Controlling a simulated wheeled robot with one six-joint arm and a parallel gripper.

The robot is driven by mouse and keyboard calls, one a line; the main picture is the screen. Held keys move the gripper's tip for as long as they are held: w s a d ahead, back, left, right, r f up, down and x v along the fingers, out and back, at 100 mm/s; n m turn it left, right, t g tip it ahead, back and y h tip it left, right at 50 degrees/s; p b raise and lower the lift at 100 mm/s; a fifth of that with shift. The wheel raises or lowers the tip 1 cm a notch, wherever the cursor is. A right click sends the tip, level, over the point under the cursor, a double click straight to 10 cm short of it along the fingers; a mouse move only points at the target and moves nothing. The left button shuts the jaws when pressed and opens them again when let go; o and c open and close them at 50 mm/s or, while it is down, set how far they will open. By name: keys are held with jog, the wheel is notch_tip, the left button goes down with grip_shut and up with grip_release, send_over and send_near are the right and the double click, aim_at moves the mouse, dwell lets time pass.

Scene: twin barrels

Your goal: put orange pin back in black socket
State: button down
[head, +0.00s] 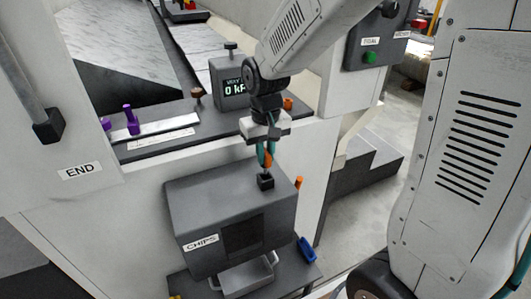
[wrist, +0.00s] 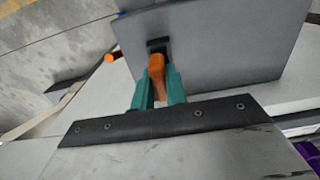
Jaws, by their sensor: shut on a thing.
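My gripper (head: 265,158) has teal fingers and points down over the grey CHIPS box. It is shut on the orange pin (head: 267,160); the pin also shows between the fingers in the wrist view (wrist: 156,72). The black socket (head: 265,181) stands on top of the box, right below the pin. In the wrist view the socket (wrist: 158,44) shows just beyond the pin's end. The pin's lower end is at or just above the socket; I cannot tell whether it is inside.
The CHIPS box (head: 195,200) has a second orange peg (head: 298,183) at its right side. A tray (head: 245,280) sits below its opening. Behind are a gauge box (head: 229,82) and purple pegs (head: 132,120) on a ledge. A blue object (head: 307,249) lies at the lower right.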

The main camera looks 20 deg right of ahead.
aim_at(266, 165)
jog(key=shift+f, duration=2)
jog(key=c, duration=1.3)
grip_release()
jog(key=shift+c, duration=0.2)
notch_tip(266, 165, up, 8)
jog(key=shift+f, duration=0.1)
jog(key=shift+s, duration=0.1)
jog(key=s+d+r, duration=0.1)
jog(key=s+r, duration=0.1)
jog(key=s, duration=0.5)
jog(key=s+d+r+t, duration=0.1)
jog(key=s+r, duration=0.2)
jog(key=s, duration=0.4)
jog(key=s+d+r, duration=0.1)
jog(key=s+r, duration=0.2)
jog(key=s, duration=0.4)
jog(key=shift+s+r, duration=0.25)
jog(key=shift+s, duration=0.1)
